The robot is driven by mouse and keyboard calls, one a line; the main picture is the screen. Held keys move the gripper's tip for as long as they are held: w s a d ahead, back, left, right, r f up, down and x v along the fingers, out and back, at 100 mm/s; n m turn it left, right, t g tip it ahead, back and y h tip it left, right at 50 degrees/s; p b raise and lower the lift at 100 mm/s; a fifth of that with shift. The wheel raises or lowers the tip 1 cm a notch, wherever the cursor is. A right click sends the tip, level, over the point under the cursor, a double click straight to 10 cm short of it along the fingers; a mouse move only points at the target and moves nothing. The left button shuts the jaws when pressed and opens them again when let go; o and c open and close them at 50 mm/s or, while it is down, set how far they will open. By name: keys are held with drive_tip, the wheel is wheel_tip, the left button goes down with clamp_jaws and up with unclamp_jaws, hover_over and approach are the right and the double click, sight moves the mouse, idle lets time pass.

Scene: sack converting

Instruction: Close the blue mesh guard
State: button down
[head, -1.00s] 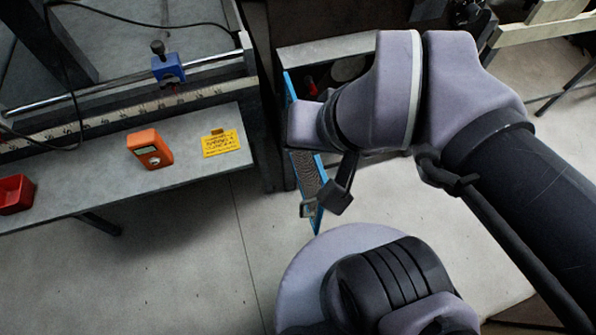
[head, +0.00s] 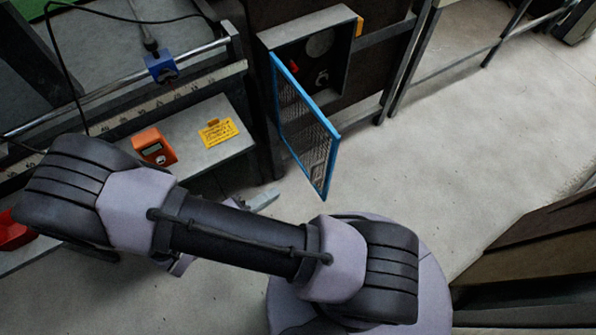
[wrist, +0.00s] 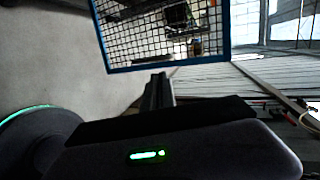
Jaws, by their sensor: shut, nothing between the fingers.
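The blue mesh guard (head: 306,127) stands open in the head view, swung out from the left side of a grey box-shaped recess (head: 353,45). Its blue frame juts toward me, and the recess front is uncovered. In the wrist view, the guard's mesh (wrist: 160,35) fills the upper middle, with its blue edge lowest. My gripper (wrist: 158,80) shows there as dark, shut fingers pointing at that edge, with nothing held. Whether the fingers touch the guard cannot be told. In the head view, my arm lies across the lower left and largely hides the gripper.
A blue clamp (head: 161,66) sits on a rail above. Floor (head: 430,150) right of the guard is clear. Brown boards (head: 540,240) stand lower right.

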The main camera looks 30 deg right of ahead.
sight(312, 170)
drive_tip(key=b+x, duration=0.1)
drive_tip(key=x, duration=0.2)
drive_tip(key=b+x, duration=0.1)
drive_tip(key=x, duration=0.3)
drive_tip(key=r+b+x, duration=0.1)
drive_tip(key=b+x, duration=0.1)
drive_tip(key=x, duration=0.2)
drive_tip(key=shift+d+r, duration=0.1)
drive_tip(key=shift+d, duration=0.15)
